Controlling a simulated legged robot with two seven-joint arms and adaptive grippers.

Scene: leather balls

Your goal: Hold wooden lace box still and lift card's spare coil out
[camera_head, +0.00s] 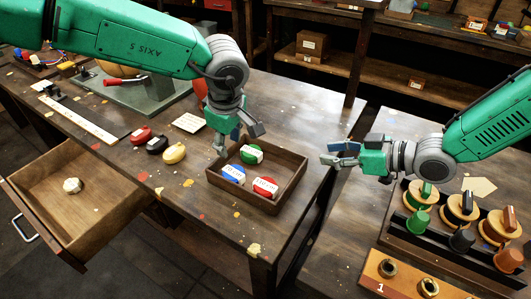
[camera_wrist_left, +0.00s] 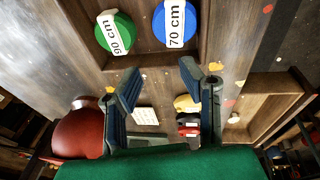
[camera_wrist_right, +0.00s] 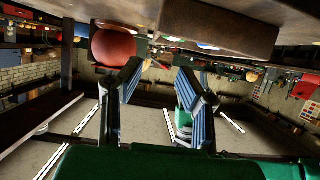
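The wooden lace box (camera_head: 240,200) sits on the bench, with a green coil (camera_head: 251,154), a blue coil (camera_head: 232,174) and a red coil (camera_head: 265,187) in it. In the left wrist view the green coil (camera_wrist_left: 115,32) reads 90 cm and the blue coil (camera_wrist_left: 175,22) reads 70 cm. A white card (camera_head: 188,122) lies behind the box to the left; its print is unreadable. My left gripper (camera_head: 238,138) is open and empty, above the box's back left rim. My right gripper (camera_head: 333,154) is open and empty, right of the box, apart from it.
Red (camera_head: 141,135), black (camera_head: 157,144) and yellow (camera_head: 174,153) coils lie left of the box. An open drawer (camera_head: 110,200) juts out at front left. A rack with wooden discs and knobs (camera_head: 455,225) stands at right. The bench front is mostly clear.

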